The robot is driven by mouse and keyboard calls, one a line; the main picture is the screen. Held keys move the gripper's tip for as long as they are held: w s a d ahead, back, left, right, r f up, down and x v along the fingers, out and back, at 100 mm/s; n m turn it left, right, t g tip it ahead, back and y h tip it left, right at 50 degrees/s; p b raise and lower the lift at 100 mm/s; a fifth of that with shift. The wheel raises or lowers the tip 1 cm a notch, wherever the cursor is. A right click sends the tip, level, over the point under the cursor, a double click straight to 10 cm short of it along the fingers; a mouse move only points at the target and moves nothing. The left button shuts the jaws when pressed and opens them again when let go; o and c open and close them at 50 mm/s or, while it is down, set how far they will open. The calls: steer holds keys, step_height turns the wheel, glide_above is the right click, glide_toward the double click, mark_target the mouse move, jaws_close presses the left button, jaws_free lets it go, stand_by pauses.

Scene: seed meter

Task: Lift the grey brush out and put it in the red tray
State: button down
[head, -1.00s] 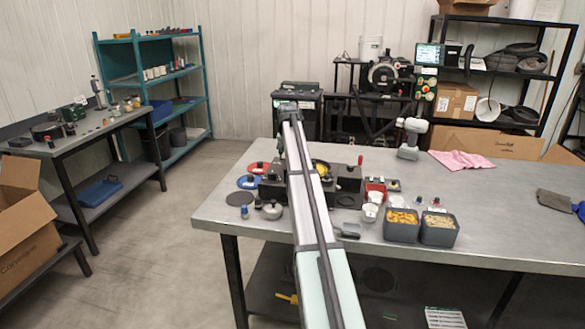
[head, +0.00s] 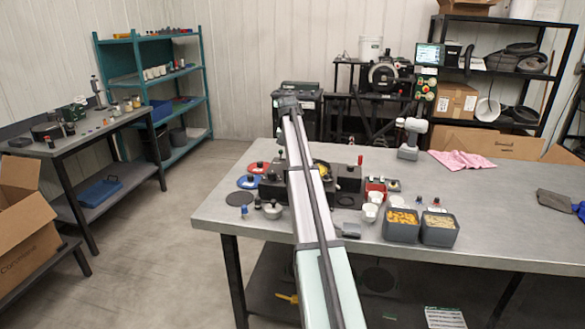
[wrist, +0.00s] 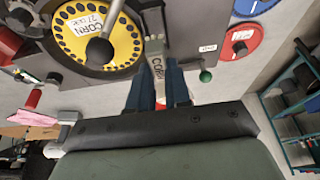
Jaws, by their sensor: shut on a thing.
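In the head view my arm hides the gripper and the brush. The red tray (head: 375,187) sits right of the meter, with something white in front of it.
Red (wrist: 241,42) and blue discs lie beside the meter. Two grey bins (head: 401,231) of yellow and pale seed, white cups (head: 370,212) and small bottles stand near the tray. The table's right side has free room.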

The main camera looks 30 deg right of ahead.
steer(key=shift+r, duration=1.15)
steer(key=shift+s, duration=0.15)
steer(key=s+a+r+n, duration=0.1)
steer(key=s+r, duration=0.2)
steer(key=s, duration=0.4)
steer(key=s+d+f, duration=0.1)
steer(key=s+d, duration=0.5)
steer(key=d, duration=0.3)
steer(key=s+d+f+m, duration=0.1)
steer(key=s+d+f, duration=0.1)
steer(key=s+d, duration=0.5)
steer(key=s+d+f, duration=0.1)
steer(key=s+d, duration=0.3)
steer(key=d, duration=0.7)
steer(key=shift+w+a+f, duration=0.1)
steer(key=shift+w+f, duration=0.05)
steer(key=shift+f, duration=1.2)
steer(key=shift+w+a+f, duration=0.1)
steer(key=shift+f, duration=1.25)
